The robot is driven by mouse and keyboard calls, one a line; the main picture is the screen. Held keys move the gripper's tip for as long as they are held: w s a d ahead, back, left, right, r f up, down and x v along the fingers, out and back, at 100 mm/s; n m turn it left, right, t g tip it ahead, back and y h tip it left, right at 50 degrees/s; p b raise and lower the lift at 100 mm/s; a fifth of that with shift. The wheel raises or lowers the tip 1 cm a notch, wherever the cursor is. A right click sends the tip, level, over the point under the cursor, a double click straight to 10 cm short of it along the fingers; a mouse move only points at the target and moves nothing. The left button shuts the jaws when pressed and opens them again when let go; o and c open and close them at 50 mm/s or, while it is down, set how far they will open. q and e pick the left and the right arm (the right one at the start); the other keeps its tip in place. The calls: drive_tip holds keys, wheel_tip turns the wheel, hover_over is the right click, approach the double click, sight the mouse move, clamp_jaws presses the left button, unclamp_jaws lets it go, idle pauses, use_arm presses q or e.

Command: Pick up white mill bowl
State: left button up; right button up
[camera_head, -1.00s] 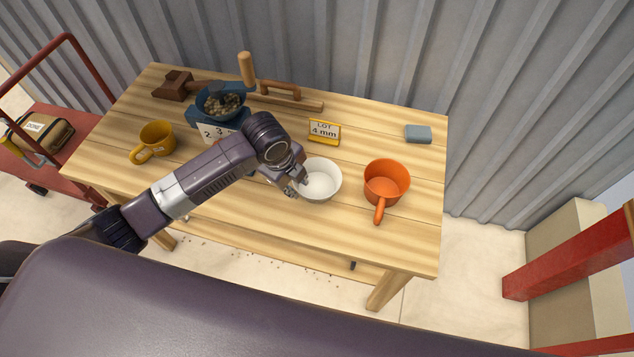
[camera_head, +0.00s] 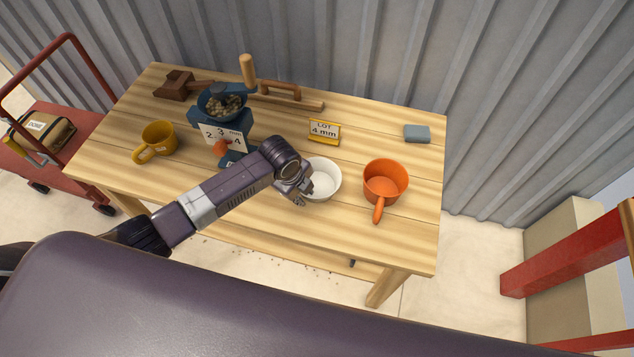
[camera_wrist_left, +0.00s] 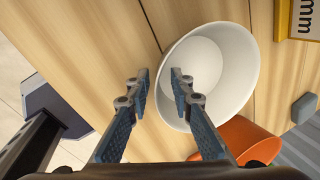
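The white bowl (camera_head: 325,180) stands upright and looks empty on the wooden table, in the middle of the head view. My left gripper (camera_head: 304,192) is at its left, near side, and my wrist covers part of its rim. In the left wrist view the white bowl (camera_wrist_left: 225,72) fills the upper middle. My left gripper (camera_wrist_left: 160,82) is open there, with one finger outside the bowl and the other overlapping its opening. The near rim appears between the fingertips; contact cannot be told. My right gripper is not in view.
An orange handled cup (camera_head: 385,182) stands close right of the bowl. A blue mill (camera_head: 236,118) with beans on top is to the left, a yellow mug (camera_head: 158,139) farther left. A "LOT 4 mm" sign (camera_head: 324,132) stands behind the bowl; a grey block (camera_head: 417,133) is back right.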

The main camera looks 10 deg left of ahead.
use_arm(q)
clamp_jaws()
drive_tip(key=shift+r, duration=0.1)
wheel_tip(320, 180, up, 20)
drive_tip(key=b, duration=0.2)
drive_tip(key=shift+b, duration=0.3)
